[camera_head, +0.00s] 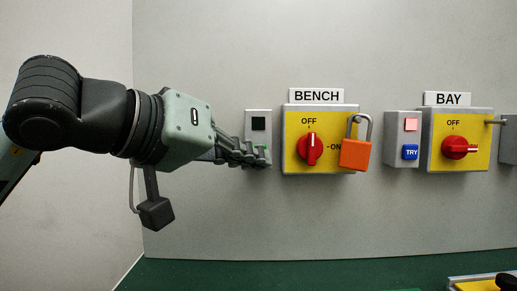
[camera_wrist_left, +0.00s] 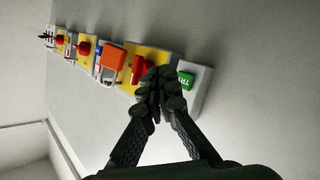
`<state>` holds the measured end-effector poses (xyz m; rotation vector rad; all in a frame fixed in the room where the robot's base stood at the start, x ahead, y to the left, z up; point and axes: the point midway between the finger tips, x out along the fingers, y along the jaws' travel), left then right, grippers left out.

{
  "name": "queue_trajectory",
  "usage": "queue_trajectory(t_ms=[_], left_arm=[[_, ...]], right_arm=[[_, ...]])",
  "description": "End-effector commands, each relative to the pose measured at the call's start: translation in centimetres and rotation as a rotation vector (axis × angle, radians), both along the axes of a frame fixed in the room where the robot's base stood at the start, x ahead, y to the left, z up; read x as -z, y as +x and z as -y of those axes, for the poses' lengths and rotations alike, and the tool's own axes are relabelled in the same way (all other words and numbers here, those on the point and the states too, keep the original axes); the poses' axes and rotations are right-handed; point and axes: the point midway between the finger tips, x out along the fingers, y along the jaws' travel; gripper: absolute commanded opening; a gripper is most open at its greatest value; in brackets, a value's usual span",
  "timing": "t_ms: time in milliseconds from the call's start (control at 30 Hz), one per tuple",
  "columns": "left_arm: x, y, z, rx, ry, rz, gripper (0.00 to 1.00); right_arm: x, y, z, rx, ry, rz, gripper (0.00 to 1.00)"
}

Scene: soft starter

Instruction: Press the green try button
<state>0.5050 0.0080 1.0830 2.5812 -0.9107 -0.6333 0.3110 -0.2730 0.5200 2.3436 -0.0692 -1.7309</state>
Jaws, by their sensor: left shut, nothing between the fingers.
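The green try button (camera_wrist_left: 186,80) is on a small grey box (camera_head: 258,117) at the left end of the wall row. In the head view my left gripper (camera_head: 262,158) covers most of the button, and only a bit of green shows by the fingers. The box's black square window (camera_head: 258,124) shows above the fingers. In the wrist view my left gripper (camera_wrist_left: 161,84) is shut and empty, with its fingertips just left of the green button. I cannot tell whether the fingertips touch the box. My right gripper is out of view.
Right of the box is the yellow BENCH switch (camera_head: 293,160) with an upright red handle (camera_head: 312,148) and an orange padlock (camera_head: 355,154). Farther right are a blue TRY button (camera_head: 410,152) and the BAY switch (camera_head: 481,132). A green surface (camera_head: 250,275) lies below.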

Motion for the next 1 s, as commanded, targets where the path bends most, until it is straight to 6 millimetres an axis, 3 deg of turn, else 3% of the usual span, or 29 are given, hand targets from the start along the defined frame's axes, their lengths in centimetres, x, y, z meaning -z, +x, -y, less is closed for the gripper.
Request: queue_trajectory(t_ms=[300,1000], left_arm=[[0.0,2.3,0.1,0.001,-0.002,0.001,0.00],[0.0,2.4,0.0,0.001,0.000,0.002,0.00]], right_arm=[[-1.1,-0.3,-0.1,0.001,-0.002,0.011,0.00],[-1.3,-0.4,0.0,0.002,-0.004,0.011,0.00]])
